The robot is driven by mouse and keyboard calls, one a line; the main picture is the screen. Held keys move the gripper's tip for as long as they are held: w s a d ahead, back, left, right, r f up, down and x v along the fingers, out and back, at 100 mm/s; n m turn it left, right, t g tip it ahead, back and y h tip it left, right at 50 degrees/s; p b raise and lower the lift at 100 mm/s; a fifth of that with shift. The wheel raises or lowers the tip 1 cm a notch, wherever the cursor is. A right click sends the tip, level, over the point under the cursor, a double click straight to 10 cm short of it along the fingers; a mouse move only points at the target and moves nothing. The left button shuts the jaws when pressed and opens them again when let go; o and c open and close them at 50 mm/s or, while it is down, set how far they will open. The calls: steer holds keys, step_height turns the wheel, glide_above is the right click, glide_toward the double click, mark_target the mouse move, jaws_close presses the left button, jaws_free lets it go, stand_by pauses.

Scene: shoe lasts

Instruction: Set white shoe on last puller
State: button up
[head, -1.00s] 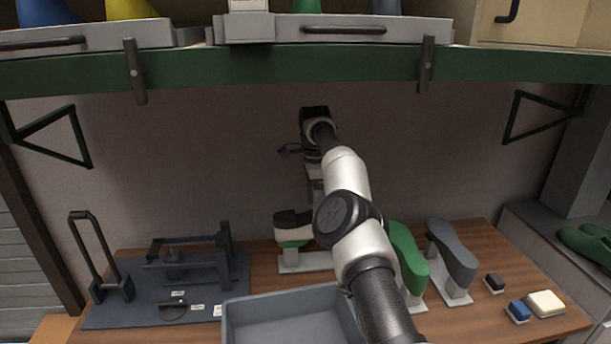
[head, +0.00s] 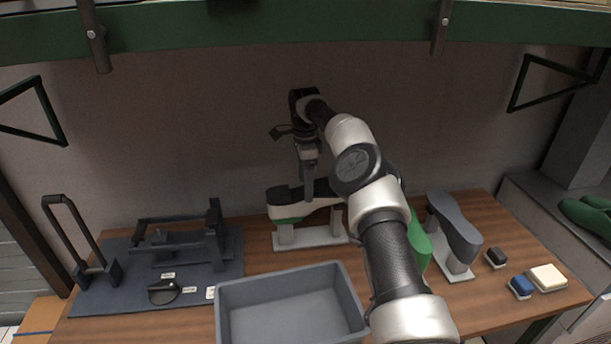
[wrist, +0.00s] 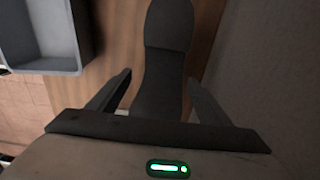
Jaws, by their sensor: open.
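The white shoe (head: 322,203) sits sole up on a pale stand (head: 310,238) at the back middle of the bench. Its sole is dark, and some green shows under its left end. In the wrist view the dark sole (wrist: 166,25) runs between my fingers. My gripper (head: 309,196) is open and points down at the shoe, with a finger on either side in the wrist view (wrist: 158,82). I cannot tell whether the fingers touch it. The likely last puller (head: 185,248) is a dark frame on a blue-grey board at the left, and it is empty.
A grey bin (head: 290,290) stands in front of the shoe. A green shoe (head: 421,248), partly behind my arm, and a grey shoe (head: 455,225) stand to the right. A black handle frame (head: 80,240) rises at far left. A green shelf beam (head: 270,28) spans above.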

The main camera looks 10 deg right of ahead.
steer(key=shift+f+b, duration=1.35)
steer(key=shift+f, duration=1.5)
steer(key=c, duration=1.5)
steer(key=shift+o, duration=0.2)
steer(key=shift+r, duration=0.1)
steer(key=shift+w+r+p, duration=0.1)
steer(key=shift+r+p, duration=2.15)
steer(key=shift+r, duration=3.5)
